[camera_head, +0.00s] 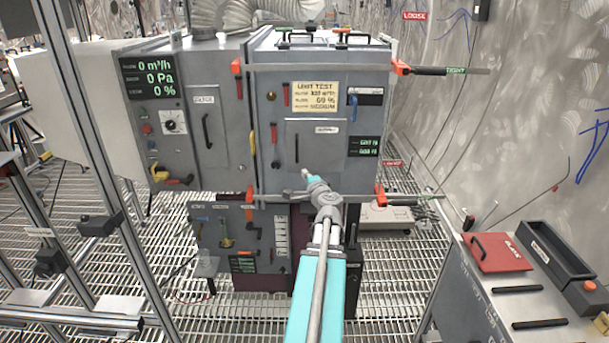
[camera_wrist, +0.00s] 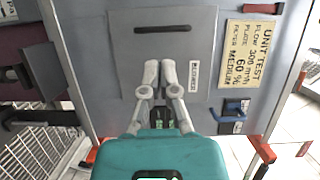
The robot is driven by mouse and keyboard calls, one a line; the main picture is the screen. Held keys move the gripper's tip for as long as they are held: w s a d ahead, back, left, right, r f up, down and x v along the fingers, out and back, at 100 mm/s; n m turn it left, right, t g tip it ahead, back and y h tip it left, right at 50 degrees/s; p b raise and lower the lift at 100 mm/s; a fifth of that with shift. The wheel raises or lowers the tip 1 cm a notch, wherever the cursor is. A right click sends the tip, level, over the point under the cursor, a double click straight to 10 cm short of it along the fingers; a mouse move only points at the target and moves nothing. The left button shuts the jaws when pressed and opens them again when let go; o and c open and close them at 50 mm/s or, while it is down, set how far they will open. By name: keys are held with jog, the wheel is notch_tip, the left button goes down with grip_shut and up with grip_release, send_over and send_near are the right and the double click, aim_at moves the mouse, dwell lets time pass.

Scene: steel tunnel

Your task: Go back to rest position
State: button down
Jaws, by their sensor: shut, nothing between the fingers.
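My gripper (camera_wrist: 160,72) is shut and empty in the wrist view, its two pale grey fingers together in front of a grey cabinet panel. The panel (camera_wrist: 125,70) has a dark slot-like handle (camera_wrist: 162,29) and a small label. In the head view my teal arm reaches forward from the bottom centre. My gripper (camera_head: 288,193) there is small and foreshortened, low in front of the grey test cabinet (camera_head: 300,170). Whether it touches the cabinet cannot be told.
Clamps with orange ends (camera_head: 400,67) sit at the cabinet's sides. A metal frame post (camera_head: 95,150) stands on the left. Grating floor (camera_head: 390,260) shows between.

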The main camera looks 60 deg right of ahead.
dwell(0.4)
jog(key=w+a+f+n+y, duration=0.3)
jog(key=w+a+n+y, duration=0.15)
jog(key=w+a, duration=0.45)
jog(key=w+a+f+n+y, duration=0.4)
jog(key=w+a, duration=0.3)
jog(key=a, duration=0.4)
jog(key=w+a+f+n+y, duration=0.2)
jog(key=w+a+n+y, duration=0.25)
jog(key=w+a, duration=0.4)
jog(key=a+f+n+g+y, duration=0.1)
jog(key=a+f+n+g, duration=0.2)
jog(key=a, duration=0.6)
jog(key=a+f+n+g+y, duration=0.1)
jog(key=a+f+n+g, duration=0.2)
jog(key=a, duration=0.6)
jog(key=s+a+f+n+g+h, duration=0.15)
jog(key=s+a+n+g, duration=0.25)
jog(key=a, duration=0.5)
jog(key=s+a+f+n+g+h, duration=0.1)
jog(key=s+a+n+g+h, duration=0.15)
jog(key=a, duration=0.65)
notch_tip(320, 180, up, 12)
jog(key=y+p, duration=0.1)
jog(key=p, duration=1.2)
jog(key=shift+s+d+n+g, duration=0.15)
jog(key=shift+s+n+g, duration=0.2)
jog(key=shift+n, duration=0.1)
jog(key=shift+d, duration=0.1)
